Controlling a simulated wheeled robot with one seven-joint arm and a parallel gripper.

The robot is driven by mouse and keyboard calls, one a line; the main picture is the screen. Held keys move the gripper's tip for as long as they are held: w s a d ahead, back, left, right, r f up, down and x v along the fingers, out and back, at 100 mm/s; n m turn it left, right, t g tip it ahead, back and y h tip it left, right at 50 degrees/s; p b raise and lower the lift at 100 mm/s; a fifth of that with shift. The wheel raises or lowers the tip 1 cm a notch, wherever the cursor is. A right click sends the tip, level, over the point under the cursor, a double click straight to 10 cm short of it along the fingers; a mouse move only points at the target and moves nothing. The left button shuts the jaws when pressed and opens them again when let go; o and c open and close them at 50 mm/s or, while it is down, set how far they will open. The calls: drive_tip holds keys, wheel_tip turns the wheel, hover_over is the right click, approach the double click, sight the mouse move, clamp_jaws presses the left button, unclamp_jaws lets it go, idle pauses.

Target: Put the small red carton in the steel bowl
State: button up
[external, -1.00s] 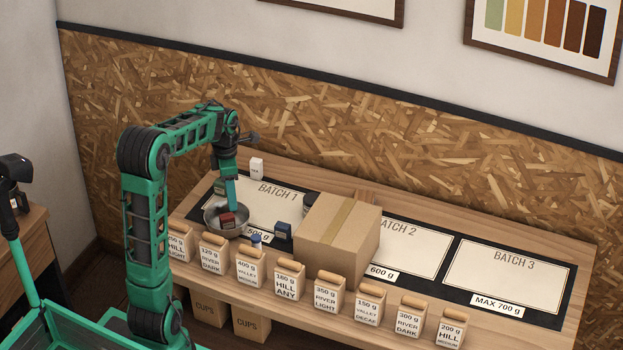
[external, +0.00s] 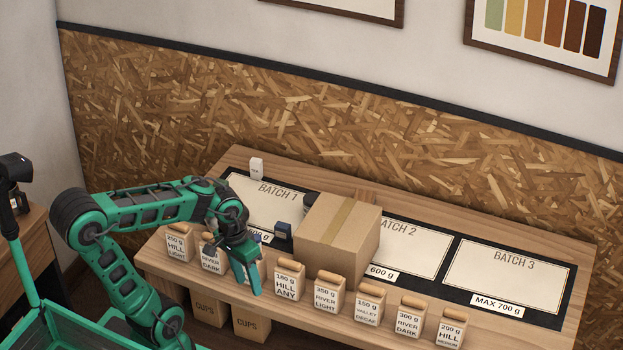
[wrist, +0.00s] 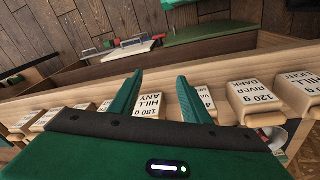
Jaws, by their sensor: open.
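My gripper (external: 256,280) is open and empty, pointing down at the front edge of the bench, just left of the "180 g Hill Any" bag. It also shows in the wrist view (wrist: 160,80), with a clear gap between its fingers. The steel bowl and the small red carton are hidden behind my arm in the external view. In the wrist view, a grey curved piece that looks like the bowl (wrist: 293,141) shows at the right edge, with a reddish patch by it. I cannot tell from the current frames whether the carton is inside.
Several labelled bags stand along the front edge, including "180 g Hill Any" (external: 288,282). A large cardboard box (external: 332,245) stands mid-bench beside a dark blue carton (external: 282,230). A small white carton (external: 256,168) is at the back. The Batch 3 board (external: 507,278) is clear.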

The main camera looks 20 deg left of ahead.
drive_tip(key=s+a+f+m+y, duration=0.1)
drive_tip(key=s+a+m, duration=0.1)
drive_tip(key=s+a, duration=0.2)
drive_tip(key=shift+s+a+f+g+y, duration=0.25)
drive_tip(key=shift+a+f+g+y, duration=0.1)
drive_tip(key=shift+a+g, duration=0.1)
